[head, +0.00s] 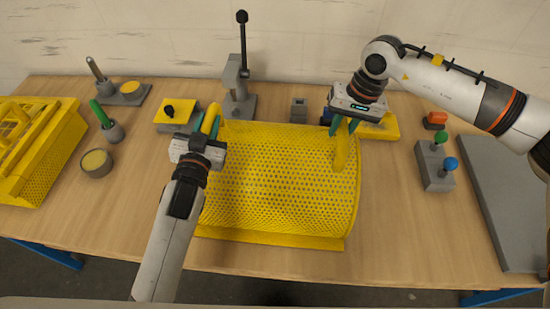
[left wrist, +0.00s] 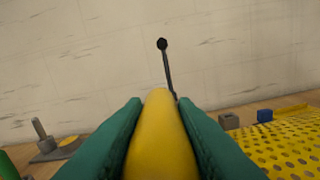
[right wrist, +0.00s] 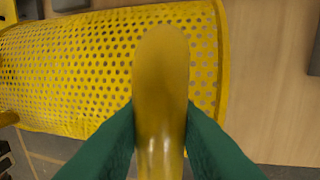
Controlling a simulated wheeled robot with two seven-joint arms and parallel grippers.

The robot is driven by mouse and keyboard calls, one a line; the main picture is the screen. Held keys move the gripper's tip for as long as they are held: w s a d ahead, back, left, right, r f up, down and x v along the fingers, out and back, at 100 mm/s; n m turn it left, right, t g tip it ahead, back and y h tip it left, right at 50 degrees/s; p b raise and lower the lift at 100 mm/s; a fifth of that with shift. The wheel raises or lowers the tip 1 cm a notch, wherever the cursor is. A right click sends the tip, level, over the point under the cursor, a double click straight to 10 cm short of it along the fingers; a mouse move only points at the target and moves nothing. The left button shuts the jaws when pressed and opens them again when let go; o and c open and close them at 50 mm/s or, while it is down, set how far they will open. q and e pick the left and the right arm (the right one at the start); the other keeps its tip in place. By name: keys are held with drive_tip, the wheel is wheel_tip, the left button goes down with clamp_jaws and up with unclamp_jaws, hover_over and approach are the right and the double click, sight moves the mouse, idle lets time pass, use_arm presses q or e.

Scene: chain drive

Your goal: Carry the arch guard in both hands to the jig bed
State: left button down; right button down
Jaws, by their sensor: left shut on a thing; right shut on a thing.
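The arch guard (head: 280,185) is a yellow perforated curved sheet with a handle at each end, in the middle of the table. My left gripper (head: 210,127) is shut on its left handle; in the left wrist view the yellow handle (left wrist: 160,135) stands between the green fingers. My right gripper (head: 342,128) is shut on its right handle (right wrist: 160,90). I cannot tell whether the guard touches the table. A flat grey slab (head: 508,200) at the right edge of the table may be the jig bed. It looks bare.
A yellow crate (head: 45,150) stands at the far left. A lever press (head: 238,90) stands behind the guard. A grey block with green and blue knobs (head: 436,175) and an orange-topped part (head: 435,120) lie between guard and slab. The wood in front of them is clear.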

idle(0.8)
